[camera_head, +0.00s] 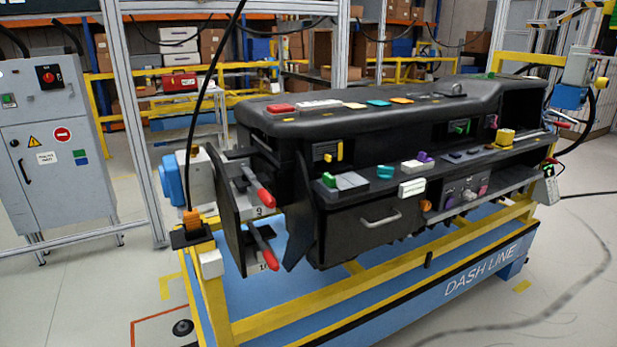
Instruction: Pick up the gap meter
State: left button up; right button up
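The black dashboard module (400,118) sits on a yellow frame in the middle of the view. I cannot tell for sure which item is the gap meter. A small white box with dark marks (411,187) is on the module's front ledge, above the drawer. A pale device with a green part (549,186) is at the module's right end, near a hanging cable. Both are too small to identify. Neither my left nor my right gripper is in view.
The yellow frame (345,290) has a blue DASH LINE base (470,284). Two red-handled clamps (264,198) project at the module's left end. Small coloured parts line its top and ledge. A grey cabinet (55,150) stands at left. Floor at front right is clear except for a cable.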

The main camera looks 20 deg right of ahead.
aim_at(504, 138)
jog(key=z, duration=1.85)
